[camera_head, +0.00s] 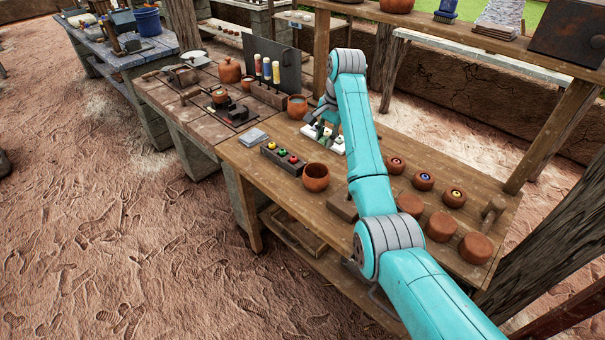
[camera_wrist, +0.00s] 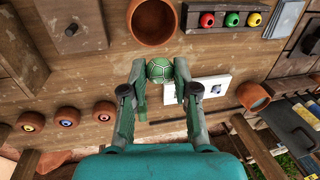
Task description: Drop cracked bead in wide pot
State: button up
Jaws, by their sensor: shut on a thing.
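The cracked bead (camera_wrist: 159,70) is a green ball with a web of pale lines. My gripper (camera_wrist: 160,78) is shut on it, one finger on each side, above the table. In the head view my gripper (camera_head: 322,124) is over the white card, and the bead is hard to make out there. The wide pot (camera_head: 316,185) is a round, open terracotta pot on the table, nearer the front than my gripper. It also shows in the wrist view (camera_wrist: 136,38), beyond the bead and apart from it, with nothing visible inside.
A dark rack (camera_head: 284,160) with red, green and yellow beads stands left of the pot. A white card (camera_wrist: 212,87) lies under my gripper. A smaller pot (camera_head: 297,107) stands behind. Small jars (camera_head: 423,181) and closed round pots (camera_head: 441,227) stand right of my arm.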

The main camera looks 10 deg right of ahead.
jog(key=shift+a+f, duration=0.1)
jog(key=shift+f, duration=0.45)
jog(key=shift+s+d+x, duration=0.1)
jog(key=shift+x, duration=0.7)
jog(key=shift+s+d+x, duration=0.1)
jog(key=shift+s+x, duration=0.05)
jog(key=shift+x, duration=0.6)
jog(key=shift+s+d+x, duration=0.1)
jog(key=shift+d+x, duration=0.05)
jog(key=shift+x, duration=0.65)
jog(key=shift+f, duration=0.1)
jog(key=o, duration=0.9)
jog(key=shift+o, duration=0.2)
jog(key=shift+d, duration=0.1)
jog(key=a+v, duration=0.1)
jog(key=v, duration=0.6)
jog(key=shift+d+r, duration=0.25)
jog(key=shift+d, duration=0.2)
jog(key=shift+s, duration=0.1)
